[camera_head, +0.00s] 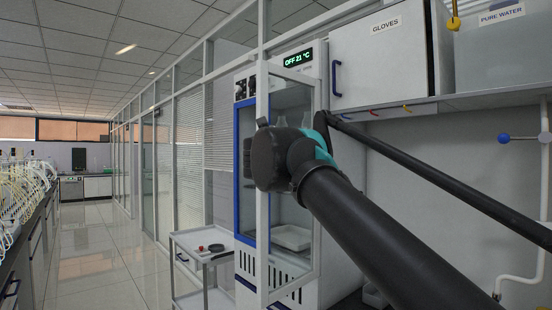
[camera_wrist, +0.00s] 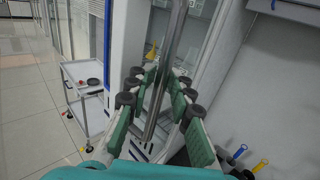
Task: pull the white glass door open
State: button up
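The white-framed glass door (camera_head: 305,240) is on the tall cabinet in the middle of the head view, below a display reading OFF 21 °C. My dark arm covers part of the door, and my gripper's fingers are hidden there. In the wrist view my gripper (camera_wrist: 166,82) has its green-padded fingers on both sides of a long upright metal bar (camera_wrist: 176,28), which looks like the door's handle. The bar runs between the fingertips with very little space at the sides. I cannot tell whether the pads touch it.
A white trolley (camera_head: 192,238) with a small dark dish stands left of the cabinet; it also shows in the wrist view (camera_wrist: 85,72). A gloves cupboard (camera_head: 380,60) hangs at the right. The tiled aisle (camera_head: 100,260) at the left is clear.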

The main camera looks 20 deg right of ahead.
jog(key=v, duration=1.2)
dwell(0.6)
dwell(0.5)
